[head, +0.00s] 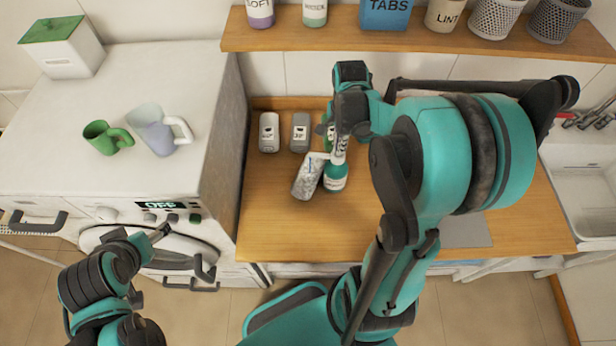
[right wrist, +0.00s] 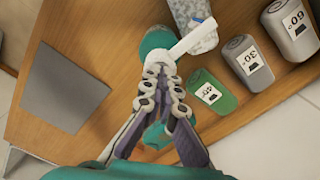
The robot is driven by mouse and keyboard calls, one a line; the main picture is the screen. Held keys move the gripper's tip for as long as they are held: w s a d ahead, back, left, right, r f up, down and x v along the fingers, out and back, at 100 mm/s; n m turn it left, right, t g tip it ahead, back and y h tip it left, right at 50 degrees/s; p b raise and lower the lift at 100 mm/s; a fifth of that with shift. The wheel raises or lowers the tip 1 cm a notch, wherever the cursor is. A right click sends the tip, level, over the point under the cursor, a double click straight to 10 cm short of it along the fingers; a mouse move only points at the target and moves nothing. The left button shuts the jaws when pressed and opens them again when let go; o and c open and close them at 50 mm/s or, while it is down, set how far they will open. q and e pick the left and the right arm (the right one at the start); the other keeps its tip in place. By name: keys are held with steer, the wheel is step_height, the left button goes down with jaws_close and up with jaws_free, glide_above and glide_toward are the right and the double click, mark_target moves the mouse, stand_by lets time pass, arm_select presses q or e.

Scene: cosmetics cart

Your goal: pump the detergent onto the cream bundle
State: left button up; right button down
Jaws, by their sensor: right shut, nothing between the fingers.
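The detergent bottle (head: 335,180), teal with a white neck, stands upright on the wooden counter; its white pump spout (right wrist: 187,40) points over the bundle. The pale speckled cream bundle (head: 306,180) lies just left of the bottle, and part of it shows at the top of the right wrist view (right wrist: 193,18). My right gripper (right wrist: 160,75) is shut and empty, its fingertips at the top of the pump head. Contact between them is hard to judge, and the fingers hide part of the pump. My left gripper (head: 161,233) is low in front of the washer, away from the bottle; its jaw opening is unclear.
Behind the bottle are a light grey block (head: 269,132), a darker grey block (head: 300,132) and a green block (right wrist: 211,94), all labelled. A grey mat (right wrist: 64,88) lies on the counter. The shelf (head: 400,37) above holds containers. Cups (head: 158,131) stand on the washer.

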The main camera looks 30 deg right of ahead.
steer(key=shift+r, duration=0.1)
steer(key=shift+r+p, duration=1.2)
steer(key=shift+r, duration=0.35)
step_height(320, 180, up, 6)
steer(key=p, duration=0.4)
steer(key=shift+f, duration=0.1)
steer(key=s+a+f+n+t+b, duration=0.2)
steer(key=a+f+n+t+b, duration=0.1)
steer(key=a+f+n+b, duration=0.5)
steer(key=s+a+f+n+t+b, duration=0.3)
steer(key=a+f+n+b, duration=0.5)
steer(key=b, duration=0.6)
steer(key=shift+a+f+n+t+b, duration=0.15)
steer(key=shift+n+t+b, duration=0.2)
steer(key=shift+n+t, duration=0.4)
